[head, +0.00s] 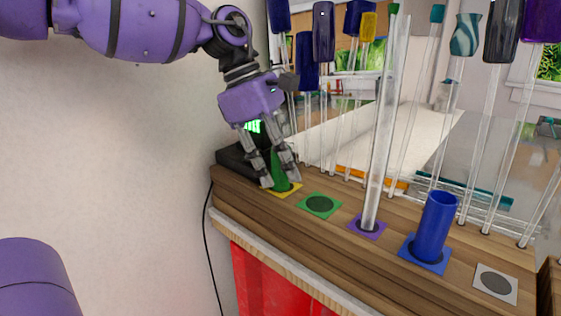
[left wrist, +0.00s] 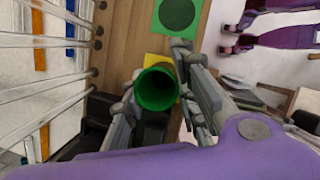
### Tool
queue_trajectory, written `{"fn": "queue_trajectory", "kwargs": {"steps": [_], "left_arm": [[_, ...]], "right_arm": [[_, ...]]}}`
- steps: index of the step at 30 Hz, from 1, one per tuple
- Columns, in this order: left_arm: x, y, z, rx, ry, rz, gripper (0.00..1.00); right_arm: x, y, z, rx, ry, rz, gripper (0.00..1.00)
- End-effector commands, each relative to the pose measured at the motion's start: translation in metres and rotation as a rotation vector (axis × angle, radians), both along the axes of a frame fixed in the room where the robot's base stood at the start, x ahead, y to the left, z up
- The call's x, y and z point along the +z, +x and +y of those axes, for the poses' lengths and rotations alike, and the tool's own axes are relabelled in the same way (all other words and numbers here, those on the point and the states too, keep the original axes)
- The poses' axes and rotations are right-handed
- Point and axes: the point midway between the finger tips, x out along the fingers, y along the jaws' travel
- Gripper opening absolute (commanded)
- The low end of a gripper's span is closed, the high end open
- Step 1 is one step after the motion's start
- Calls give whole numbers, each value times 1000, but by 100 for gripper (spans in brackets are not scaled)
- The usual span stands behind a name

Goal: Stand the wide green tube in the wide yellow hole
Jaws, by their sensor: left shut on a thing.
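The wide green tube (head: 279,172) stands upright, or nearly so, at the hole in the yellow square (head: 291,192) at the left end of the wooden board. My left gripper (head: 281,180) is shut on the tube, with one finger on each side. In the left wrist view the tube's open mouth (left wrist: 158,88) shows between the fingers, with the yellow square (left wrist: 157,60) partly hidden beneath it. The tube's bottom end is hidden by the fingers and the hole's edge, so I cannot tell how deep it sits. My right gripper does not show.
An empty hole in a green square (head: 320,205) lies beside it. A clear rod (head: 383,130) stands at the purple square (head: 368,226), a blue tube (head: 437,225) at the blue square. The grey-white square's hole (head: 496,283) is empty. Several thin glass rods stand behind. A black box (head: 237,160) is at left.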

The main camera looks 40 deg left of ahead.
Motion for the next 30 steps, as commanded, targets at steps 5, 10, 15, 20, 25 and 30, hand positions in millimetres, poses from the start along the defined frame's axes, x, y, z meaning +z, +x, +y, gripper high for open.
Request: {"fn": "queue_trajectory", "kwargs": {"steps": [5, 10, 15, 20, 25, 30], "left_arm": [[-4, 0, 0, 0, -1, 0, 0], [-5, 0, 0, 0, -1, -1, 35], [-5, 0, 0, 0, 0, 0, 35], [-4, 0, 0, 0, 0, 0, 35], [8, -2, 4, 0, -1, -4, 35], [22, -4, 9, 1, -1, -5, 35]], "right_arm": [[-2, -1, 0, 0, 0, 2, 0], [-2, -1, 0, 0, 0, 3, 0], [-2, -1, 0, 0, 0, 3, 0], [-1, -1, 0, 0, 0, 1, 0], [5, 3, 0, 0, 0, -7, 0], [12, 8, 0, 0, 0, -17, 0]]}}
